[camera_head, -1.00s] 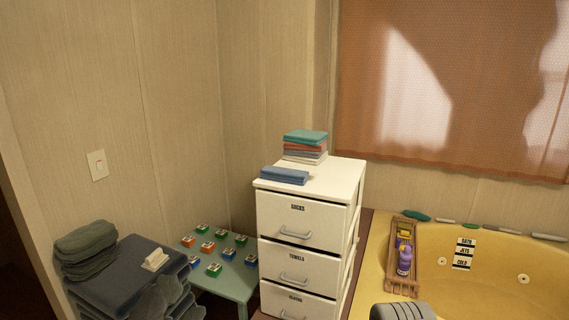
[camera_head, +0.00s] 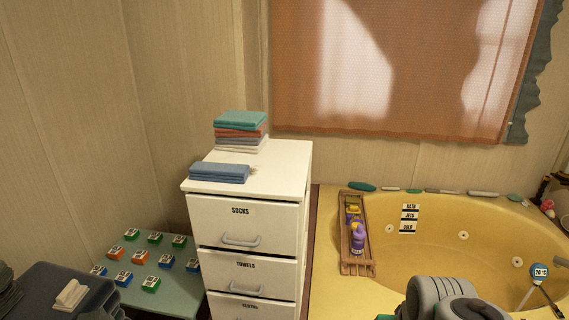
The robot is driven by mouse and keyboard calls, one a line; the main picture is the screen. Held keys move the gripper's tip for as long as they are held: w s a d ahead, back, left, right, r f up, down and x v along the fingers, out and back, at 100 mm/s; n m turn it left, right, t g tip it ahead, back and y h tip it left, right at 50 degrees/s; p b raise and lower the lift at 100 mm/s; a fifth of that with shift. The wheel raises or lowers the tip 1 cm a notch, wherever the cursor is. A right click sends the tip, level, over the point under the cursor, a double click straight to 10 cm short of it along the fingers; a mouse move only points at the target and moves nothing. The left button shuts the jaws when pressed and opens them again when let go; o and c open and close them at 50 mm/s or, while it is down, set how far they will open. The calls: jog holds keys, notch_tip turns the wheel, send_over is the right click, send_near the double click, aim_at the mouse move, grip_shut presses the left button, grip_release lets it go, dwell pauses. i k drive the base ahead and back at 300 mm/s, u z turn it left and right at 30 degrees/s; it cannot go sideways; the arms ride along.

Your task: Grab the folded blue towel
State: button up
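The folded blue towel (camera_head: 219,172) lies flat near the front left of the top of a white drawer unit (camera_head: 277,172). A stack of folded towels (camera_head: 241,131), teal on top with red and pale ones under it, stands just behind it. Grey rounded parts of my arm show at the bottom right, in front of the tub and well to the right of the towel. I cannot make out the gripper's fingers there.
The drawer unit has labelled drawers with handles. A low green table (camera_head: 176,290) with several small boxes stands to its left. A yellow corner tub (camera_head: 430,238) with a wooden rack (camera_head: 355,262) holding a purple bottle (camera_head: 358,238) is to the right. The top's right front is clear.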

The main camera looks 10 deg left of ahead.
aim_at(201, 171)
jog(key=z, duration=0.4)
jog(key=i, duration=0.45)
jog(key=u, duration=2)
